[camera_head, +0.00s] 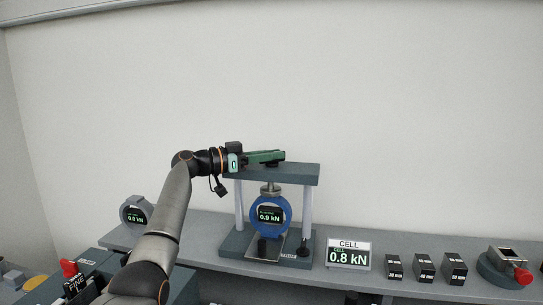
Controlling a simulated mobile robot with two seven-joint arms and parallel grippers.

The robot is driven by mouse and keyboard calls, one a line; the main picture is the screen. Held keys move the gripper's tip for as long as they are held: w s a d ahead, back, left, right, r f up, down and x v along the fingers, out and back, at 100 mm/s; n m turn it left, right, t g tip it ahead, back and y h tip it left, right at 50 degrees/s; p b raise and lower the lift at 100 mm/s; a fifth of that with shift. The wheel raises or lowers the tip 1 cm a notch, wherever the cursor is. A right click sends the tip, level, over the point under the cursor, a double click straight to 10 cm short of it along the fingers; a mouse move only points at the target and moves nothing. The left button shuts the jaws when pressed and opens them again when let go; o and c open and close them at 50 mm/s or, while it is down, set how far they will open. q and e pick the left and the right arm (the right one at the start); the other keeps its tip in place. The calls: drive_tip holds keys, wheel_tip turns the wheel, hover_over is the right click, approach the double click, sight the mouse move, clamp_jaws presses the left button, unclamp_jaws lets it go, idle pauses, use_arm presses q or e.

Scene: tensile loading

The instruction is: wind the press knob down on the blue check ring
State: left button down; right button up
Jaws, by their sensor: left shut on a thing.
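The press frame (309,174) stands on the bench, with a dark top beam on two light columns. The blue check ring (287,214) stands upright between the columns, under the press's metal screw end (269,187); whether they touch is too small to tell. A small display in the ring seems to read 0.9 kN. My left gripper (281,158) lies level just above the top beam. It is shut on the press knob, which is mostly hidden by the green fingers. My right gripper is out of view.
A CELL display (348,255) right of the press reads 0.8 kN. Further right are several dark blocks (424,268) and a round device with a red knob (523,276). A grey ring gauge (137,212) stands at left. The wall above is bare.

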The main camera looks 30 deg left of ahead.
use_arm(q)
drive_tip(key=shift+r, duration=0.15)
drive_tip(key=c, duration=0.9)
unclamp_jaws()
drive_tip(key=shift+s+a+f, duration=0.2)
drive_tip(key=shift+s+a, duration=0.05)
drive_tip(key=shift+a, duration=0.05)
drive_tip(key=b+v, duration=0.3)
drive_tip(key=v, duration=0.8)
drive_tip(key=shift+s+a+r, duration=0.1)
drive_tip(key=shift+s+a, duration=0.1)
drive_tip(key=shift+s, duration=0.1)
